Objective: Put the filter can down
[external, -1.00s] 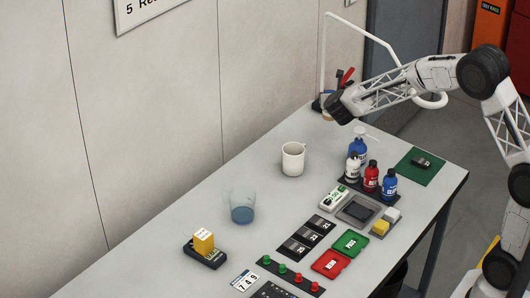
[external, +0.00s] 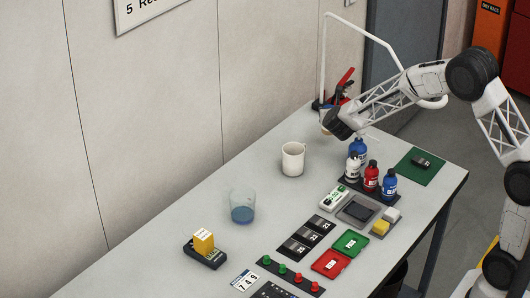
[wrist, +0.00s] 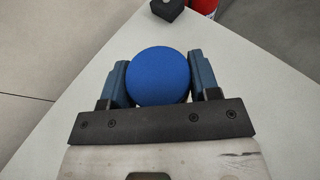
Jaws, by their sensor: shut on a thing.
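My gripper (wrist: 158,82) is shut on the filter can (wrist: 158,76), whose round blue end fills the space between the two dark blue fingers in the wrist view. The pale table top shows around it there. In the external view my gripper is at the far end of the table, mostly hidden behind my dark wrist. Its fingers and the can cannot be made out clearly there. I cannot tell whether the can touches the table.
A red-and-black tool (external: 343,85) stands at the far corner, by a white bent pole (external: 323,60). Several bottles (external: 371,177) stand nearer, below my wrist. A white mug (external: 293,159) and a clear blue-bottomed cup (external: 242,207) stand left. The table between mug and wall is clear.

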